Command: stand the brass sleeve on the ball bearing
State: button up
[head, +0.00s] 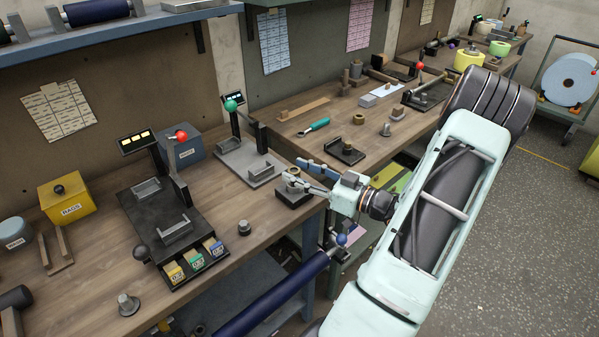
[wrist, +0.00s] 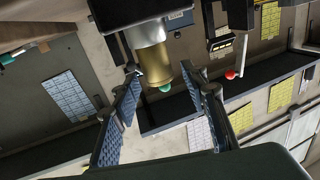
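The brass sleeve (wrist: 154,63) is a short gold cylinder in the wrist view, which is turned upside down. It is in line with a pale silver round piece (wrist: 149,32), probably the ball bearing, on a dark block (wrist: 112,17). The sleeve seems to stand on that piece; whether it fully rests there I cannot tell. My gripper (wrist: 160,69) is open, with its fingertips on either side of the sleeve's free end and gaps showing. In the head view my gripper (head: 299,171) is over the dark block (head: 293,198) at the bench's right end; its fingers partly hide the sleeve there.
A grey fixture with a green knob (head: 231,104) stands just left of my gripper. A black fixture (head: 165,215) with coloured boxes is further left. Another dark block (head: 347,153) and a green-handled tool (head: 314,127) lie on the far bench. The near wood between fixtures is partly clear.

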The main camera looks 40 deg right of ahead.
jog(key=shift+r, duration=0.2)
jog(key=v, duration=1.2)
jog(key=shift+w+d, duration=0.1)
jog(key=shift+w, duration=0.05)
